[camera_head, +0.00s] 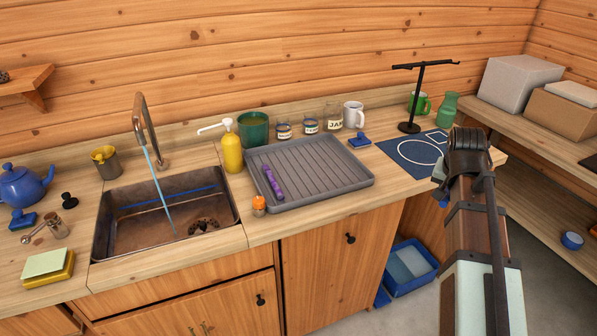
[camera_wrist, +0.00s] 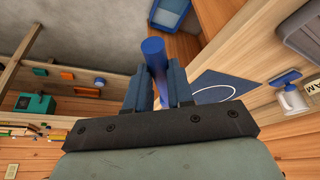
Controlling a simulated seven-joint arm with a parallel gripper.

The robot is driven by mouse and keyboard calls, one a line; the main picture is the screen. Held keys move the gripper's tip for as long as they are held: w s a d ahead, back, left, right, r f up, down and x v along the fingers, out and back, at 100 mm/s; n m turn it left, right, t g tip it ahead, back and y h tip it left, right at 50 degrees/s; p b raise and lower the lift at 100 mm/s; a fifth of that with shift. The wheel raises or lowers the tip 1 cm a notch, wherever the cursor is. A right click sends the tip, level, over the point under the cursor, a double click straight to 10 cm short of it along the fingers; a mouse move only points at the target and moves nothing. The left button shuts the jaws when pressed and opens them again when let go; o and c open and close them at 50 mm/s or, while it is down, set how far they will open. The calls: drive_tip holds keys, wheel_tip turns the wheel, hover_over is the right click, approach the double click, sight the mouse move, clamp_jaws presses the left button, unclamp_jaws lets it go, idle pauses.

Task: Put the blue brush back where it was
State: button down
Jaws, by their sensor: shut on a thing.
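My gripper (camera_wrist: 158,88) is shut on a smooth blue cylinder (camera_wrist: 153,52), which sticks out beyond the fingertips. I cannot tell whether it is a brush handle. In the head view my arm end is at the right end of the counter, near the dark blue mat (camera_head: 408,155), and hides the held thing. A small blue brush-like thing (camera_head: 358,140) lies on the counter between the ridged grey tray (camera_head: 345,183) and the mat; it also shows in the wrist view (camera_wrist: 285,77). Another blue brush-like thing (camera_head: 22,219) lies left of the sink.
A black stand (camera_head: 410,126) rises behind the mat, with a green mug (camera_head: 421,104) and green vase (camera_head: 447,109) nearby. A white mug (camera_head: 353,115) and jars stand at the back. The sink (camera_head: 165,215) is at left. A blue bin (camera_head: 408,268) sits below the counter.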

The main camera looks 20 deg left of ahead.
drive_tip(key=w+a+n+y, duration=0.2)
drive_tip(key=a+n, duration=0.3)
drive_tip(key=a, duration=1.5)
drive_tip(key=w+a+n+y, duration=0.25)
drive_tip(key=a+n, duration=0.25)
drive_tip(key=a, duration=1.5)
drive_tip(key=n+g, duration=0.1)
approach(304, 178)
drive_tip(key=shift+x, duration=3)
drive_tip(key=shift+f, duration=0.1)
drive_tip(key=c, duration=1)
unclamp_jaws()
drive_tip(key=v, duration=1.2)
drive_tip(key=shift+a+r, duration=0.15)
drive_tip(key=shift+r, duration=0.05)
